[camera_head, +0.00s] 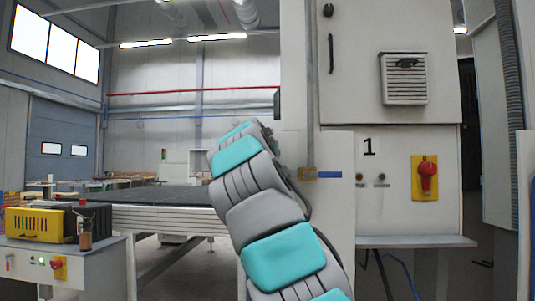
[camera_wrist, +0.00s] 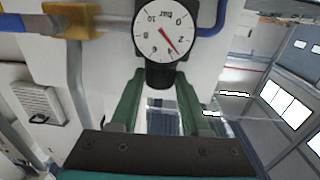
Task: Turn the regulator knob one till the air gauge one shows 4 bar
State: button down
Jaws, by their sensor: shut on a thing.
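The air gauge (camera_wrist: 165,27) is a round white dial in a black case at the top middle of the wrist view, seen tilted and nearly upside down. Its red needle points between the 2 and the 4. The black regulator knob (camera_wrist: 160,76) sits directly below the gauge in that view. My gripper (camera_wrist: 158,80) has its two green fingers on either side of the knob and is shut on it. In the head view my own arm hides the gauge, the knob and the gripper.
The white cabinet carries a red rotary switch (camera_head: 428,172) on a yellow plate and a vent box (camera_head: 404,80). A side table with a yellow-black device (camera_head: 40,223) stands at left.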

jog(key=shift+h, duration=0.4)
dwell(0.4)
jog(key=c, duration=0.7)
grip_release()
jog(key=shift+o, duration=0.2)
jog(key=shift+s, duration=0.1)
jog(key=s+a+b, duration=0.1)
jog(key=s+b, duration=0.2)
jog(key=s, duration=0.4)
jog(key=shift+s+b, duration=0.25)
jog(key=shift+b, duration=0.1)
jog(key=shift+w+f, duration=0.1)
